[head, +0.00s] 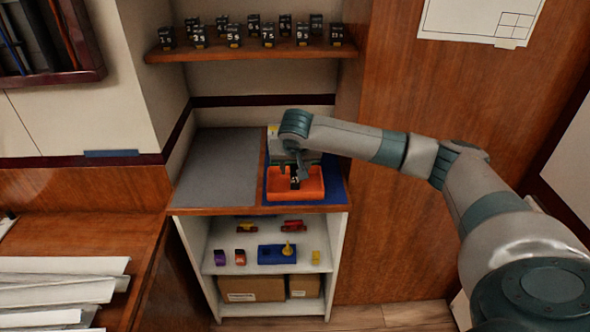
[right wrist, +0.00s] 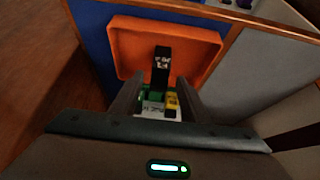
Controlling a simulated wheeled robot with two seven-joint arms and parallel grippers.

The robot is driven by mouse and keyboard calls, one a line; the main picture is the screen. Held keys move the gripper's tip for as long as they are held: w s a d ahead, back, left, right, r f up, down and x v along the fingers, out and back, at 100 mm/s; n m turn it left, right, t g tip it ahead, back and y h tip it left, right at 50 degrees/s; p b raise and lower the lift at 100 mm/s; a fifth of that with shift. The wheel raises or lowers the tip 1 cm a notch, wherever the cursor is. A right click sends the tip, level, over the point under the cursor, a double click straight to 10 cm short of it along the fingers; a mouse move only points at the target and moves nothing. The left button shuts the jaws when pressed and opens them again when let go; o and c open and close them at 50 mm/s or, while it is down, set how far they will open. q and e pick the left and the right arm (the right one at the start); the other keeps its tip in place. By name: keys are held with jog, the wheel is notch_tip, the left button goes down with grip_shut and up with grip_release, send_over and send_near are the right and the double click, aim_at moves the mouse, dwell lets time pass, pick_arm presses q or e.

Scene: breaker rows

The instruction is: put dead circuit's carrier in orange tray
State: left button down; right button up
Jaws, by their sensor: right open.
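The orange tray (head: 313,193) lies on a blue mat at the front right of the counter. It also shows in the right wrist view (right wrist: 203,47). A black carrier (head: 295,183) with white markings is at the tray; in the right wrist view the carrier (right wrist: 162,66) stands out against the tray floor. My right gripper (head: 301,170) reaches down over the tray's back part. In the right wrist view its fingers (right wrist: 160,90) are apart, one on each side of the carrier's near end; I cannot tell whether they touch it. My left gripper is not in view.
A green, white and yellow piece (right wrist: 158,103) shows between the fingers. Several numbered black carriers stand on the upper shelf (head: 255,51). A grey mat (head: 215,165) lies bare left of the tray. Below, toys and boxes fill the white shelf unit (head: 197,250).

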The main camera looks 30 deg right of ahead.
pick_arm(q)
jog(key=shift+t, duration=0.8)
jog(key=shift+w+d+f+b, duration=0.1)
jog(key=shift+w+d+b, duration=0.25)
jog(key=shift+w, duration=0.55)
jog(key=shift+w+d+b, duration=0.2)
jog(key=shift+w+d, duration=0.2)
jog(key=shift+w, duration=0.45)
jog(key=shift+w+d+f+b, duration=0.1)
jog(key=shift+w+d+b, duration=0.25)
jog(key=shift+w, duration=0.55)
pick_arm(e)
jog(key=v, duration=1.1)
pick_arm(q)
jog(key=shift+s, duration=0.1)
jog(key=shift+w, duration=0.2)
